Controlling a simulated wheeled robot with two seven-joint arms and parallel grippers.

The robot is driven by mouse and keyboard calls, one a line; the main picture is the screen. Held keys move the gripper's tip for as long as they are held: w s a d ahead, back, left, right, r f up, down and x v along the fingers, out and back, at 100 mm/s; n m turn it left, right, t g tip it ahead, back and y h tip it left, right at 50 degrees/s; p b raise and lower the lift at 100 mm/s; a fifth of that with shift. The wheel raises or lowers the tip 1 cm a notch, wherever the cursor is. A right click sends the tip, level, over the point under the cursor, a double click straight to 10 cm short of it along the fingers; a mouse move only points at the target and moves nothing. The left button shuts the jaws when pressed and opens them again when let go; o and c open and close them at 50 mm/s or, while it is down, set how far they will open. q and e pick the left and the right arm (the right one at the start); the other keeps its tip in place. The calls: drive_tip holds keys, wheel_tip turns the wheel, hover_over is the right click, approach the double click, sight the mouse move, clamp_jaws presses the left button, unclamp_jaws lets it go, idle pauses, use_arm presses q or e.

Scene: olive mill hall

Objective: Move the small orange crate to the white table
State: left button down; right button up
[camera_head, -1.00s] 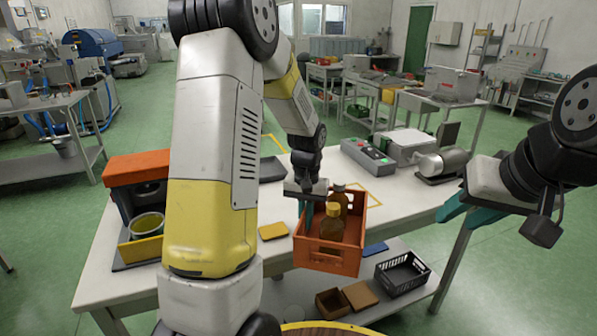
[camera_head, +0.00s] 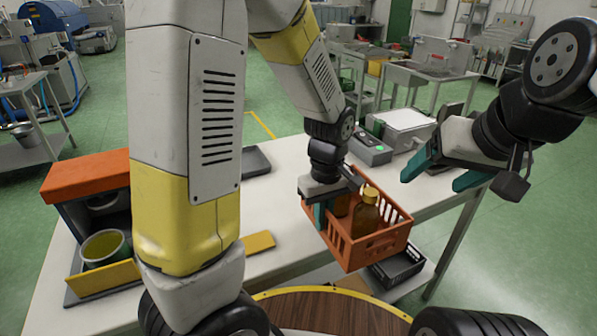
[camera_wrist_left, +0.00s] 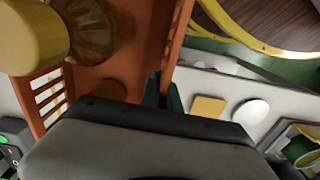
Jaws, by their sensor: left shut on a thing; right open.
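The small orange crate (camera_head: 373,251) is in front of the white table's (camera_head: 275,205) front edge in the head view, slightly tilted. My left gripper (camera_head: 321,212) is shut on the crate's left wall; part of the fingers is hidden. In the left wrist view the crate's orange wall (camera_wrist_left: 176,40) and a yellow bottle cap (camera_wrist_left: 28,35) are close to the camera. My right gripper (camera_head: 438,170) is open and empty, right of the crate.
On the table stand an orange-topped box (camera_head: 90,172) with a green-and-yellow tin (camera_head: 104,248), a yellow pad (camera_head: 258,242), a dark tray (camera_head: 255,162) and a grey device with a green light (camera_head: 370,148). A black crate (camera_head: 397,268) lies lower, behind the orange crate. A wooden round top (camera_head: 320,315) is nearest.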

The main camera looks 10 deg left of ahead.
use_arm(q)
drive_tip(key=shift+s+d, duration=0.15)
drive_tip(key=shift+w, duration=0.3)
drive_tip(key=w+a, duration=0.1)
drive_tip(key=w, duration=0.3)
drive_tip(key=w+a+f, duration=0.1)
drive_tip(key=w, duration=0.4)
drive_tip(key=w+a, duration=0.1)
drive_tip(key=w, duration=0.4)
drive_tip(key=shift+w+a+f, duration=0.1)
drive_tip(key=shift+a+f, duration=0.05)
drive_tip(key=shift+w+f, duration=0.15)
drive_tip(key=shift+w, duration=0.1)
drive_tip(key=shift+f, duration=1.7)
drive_tip(key=c, duration=2)
unclamp_jaws()
drive_tip(key=shift+s+f, duration=0.1)
drive_tip(key=shift+f, duration=0.05)
drive_tip(key=shift+c, duration=0.2)
drive_tip(key=o, duration=0.4)
drive_tip(key=shift+o, duration=0.2)
